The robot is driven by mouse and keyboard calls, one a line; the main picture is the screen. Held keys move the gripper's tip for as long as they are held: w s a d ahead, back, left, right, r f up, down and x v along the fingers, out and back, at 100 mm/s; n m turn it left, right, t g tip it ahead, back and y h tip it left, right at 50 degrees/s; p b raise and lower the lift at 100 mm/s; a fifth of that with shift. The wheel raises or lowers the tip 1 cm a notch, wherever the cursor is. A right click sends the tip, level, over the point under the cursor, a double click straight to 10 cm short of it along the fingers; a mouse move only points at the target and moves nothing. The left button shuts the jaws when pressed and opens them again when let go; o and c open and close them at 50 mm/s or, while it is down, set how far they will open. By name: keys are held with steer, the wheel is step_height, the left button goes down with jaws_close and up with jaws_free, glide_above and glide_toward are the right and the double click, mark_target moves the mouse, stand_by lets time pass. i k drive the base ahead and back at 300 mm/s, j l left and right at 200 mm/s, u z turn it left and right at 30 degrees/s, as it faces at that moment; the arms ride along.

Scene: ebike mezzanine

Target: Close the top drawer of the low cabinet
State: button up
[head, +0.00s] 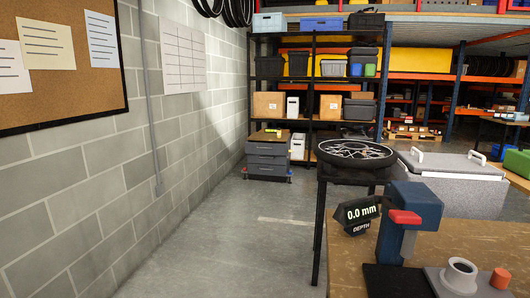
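The low cabinet (268,162) stands on the floor at the far end of the aisle, against the block wall and in front of the shelving. It is small in the picture, dark grey, with stacked drawers and a brown top (265,136). The top drawer (266,148) has a dark front; I cannot tell from this distance how far it stands out. Small red and blue spots show at the cabinet's base. My gripper is not in view.
A workbench (455,245) with a depth gauge (358,213) and a blue, red-handled device (414,212) fills the lower right. A round stand with a spoked wheel (355,152) is beside it. The grey floor (225,225) along the left wall is clear.

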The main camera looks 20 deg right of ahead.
mark_target(267, 146)
steer(key=j+u, duration=0.1)
steer(key=u, duration=0.55)
steer(key=i+j, duration=0.25)
steer(key=j, duration=0.2)
steer(key=i+j+u, duration=0.1)
steer(key=j, duration=0.35)
steer(key=i+j, duration=0.6)
steer(key=j, duration=0.2)
steer(key=i+z, duration=0.3)
steer(key=i, duration=0.15)
steer(key=i+j+z, duration=0.3)
steer(key=i, duration=0.15)
steer(key=i+j+z, duration=0.15)
steer(key=i+z, duration=0.15)
steer(key=i, duration=0.15)
steer(key=i+l+z, duration=0.2)
steer(key=i+z, duration=0.3)
steer(key=i, duration=0.45)
steer(key=i+j+z, duration=0.15)
steer(key=i+z, duration=0.35)
steer(key=i, duration=2.45)
steer(key=i+l+u, duration=0.1)
steer(key=i+u, duration=0.25)
steer(key=i, duration=1.6)
steer(key=i+j+z, duration=0.15)
steer(key=i, duration=0.45)
steer(key=i+j+z, duration=0.2)
steer(key=i, duration=0.35)
steer(key=i+l, duration=0.05)
steer(key=l, duration=0.05)
